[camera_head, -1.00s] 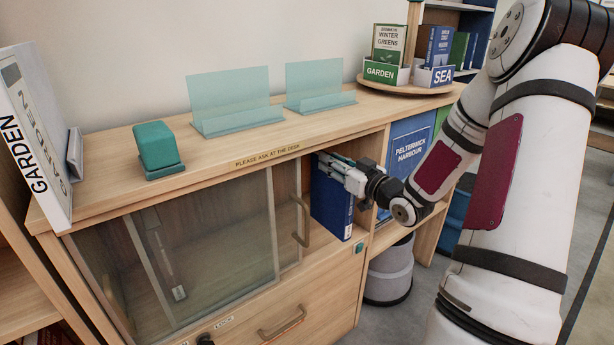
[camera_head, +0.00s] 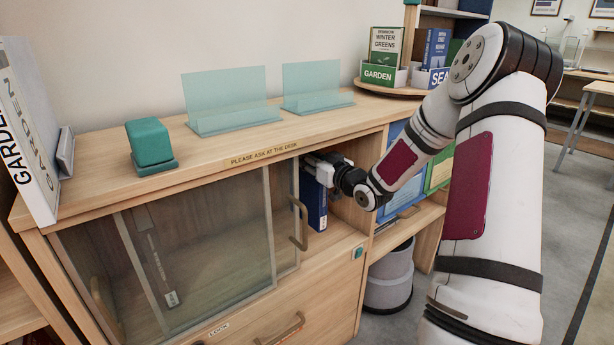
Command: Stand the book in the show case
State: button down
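The show case (camera_head: 205,250) is the wooden cabinet section with sliding glass doors, and its right end is open. A dark blue book (camera_head: 317,205) stands upright inside that opening, just right of the glass doors and their handle (camera_head: 299,222). My gripper (camera_head: 312,163) reaches into the opening at the book's top. The fingers are mostly hidden by the cabinet top and the book, so I cannot see whether they grip it. The book's base seems to be at or near the case floor; contact is unclear.
On the cabinet top are a teal block (camera_head: 150,143), two clear teal stands (camera_head: 226,100) and a round tray (camera_head: 392,91) with book boxes. A large GARDEN book (camera_head: 28,130) stands at left. A grey bin (camera_head: 389,280) is below right.

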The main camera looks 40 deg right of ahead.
aim_at(307, 174)
jog(key=f+b, duration=0.2)
jog(key=f, duration=0.3)
jog(key=shift+w+b, duration=0.2)
jog(key=shift+b, duration=0.1)
jog(key=c, duration=1.3)
grip_release()
jog(key=shift+f, duration=0.15)
jog(key=shift+s, duration=0.25)
jog(key=s+p, duration=0.2)
jog(key=s, duration=0.9)
jog(key=shift+s+d+p, duration=0.15)
jog(key=shift+s+p, duration=0.15)
jog(key=shift+p, duration=0.1)
